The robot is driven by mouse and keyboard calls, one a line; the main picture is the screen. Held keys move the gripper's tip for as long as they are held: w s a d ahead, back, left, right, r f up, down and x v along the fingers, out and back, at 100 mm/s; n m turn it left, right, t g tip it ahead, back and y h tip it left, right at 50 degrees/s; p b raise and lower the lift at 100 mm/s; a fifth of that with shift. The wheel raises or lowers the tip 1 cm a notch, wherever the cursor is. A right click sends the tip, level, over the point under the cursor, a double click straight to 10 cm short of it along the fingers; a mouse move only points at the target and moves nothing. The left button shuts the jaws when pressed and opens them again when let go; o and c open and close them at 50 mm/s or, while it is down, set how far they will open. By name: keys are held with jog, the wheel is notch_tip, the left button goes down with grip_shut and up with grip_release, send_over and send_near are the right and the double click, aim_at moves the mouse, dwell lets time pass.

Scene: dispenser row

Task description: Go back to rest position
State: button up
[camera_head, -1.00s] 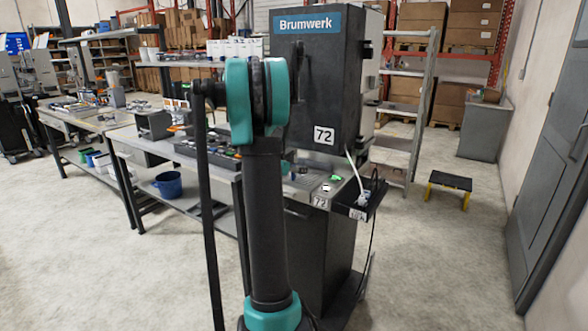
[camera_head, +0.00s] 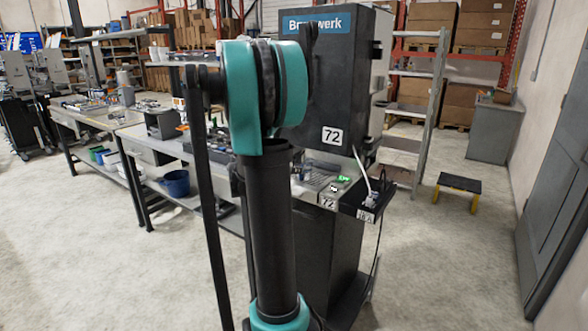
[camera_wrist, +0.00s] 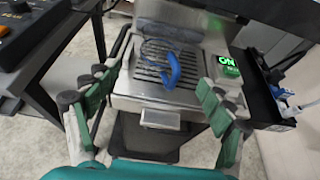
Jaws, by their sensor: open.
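My gripper (camera_wrist: 157,112) shows in the wrist view with its green-padded fingers spread wide apart, one on each side, and nothing between them. Beyond the fingers is the Brumwerk machine numbered 72, with a slotted metal drip tray (camera_wrist: 160,98) and a blue hooked item (camera_wrist: 172,70) over it. A lit green "ON" display (camera_wrist: 229,65) is to the right of the tray. In the head view my arm stands in front of the dark machine cabinet (camera_head: 345,95) and covers part of it. My gripper is hidden there.
A black side shelf (camera_head: 362,205) with a cable sticks out at the machine's right. Workbenches (camera_head: 130,140) with several items run to the left, and a blue bucket (camera_head: 174,183) sits on a lower shelf. A yellow-legged step stool (camera_head: 459,187) stands right. Open floor lies at right.

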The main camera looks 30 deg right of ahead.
jog(key=s+a+f+m+y, duration=0.4)
jog(key=s+a+f+m, duration=0.2)
jog(key=a, duration=0.5)
jog(key=s+a+f+m+y, duration=0.4)
jog(key=s+a+f+m, duration=0.2)
jog(key=s+a+m, duration=0.3)
jog(key=s+a+f+m+y, duration=0.4)
jog(key=s+a, duration=0.5)
jog(key=a, duration=0.5)
notch_tip(320, 180, down, 2)
jog(key=m, duration=0.3)
jog(key=shift+s+f+g, duration=0.25)
jog(key=shift+g, duration=0.15)
jog(key=shift+c, duration=0.6)
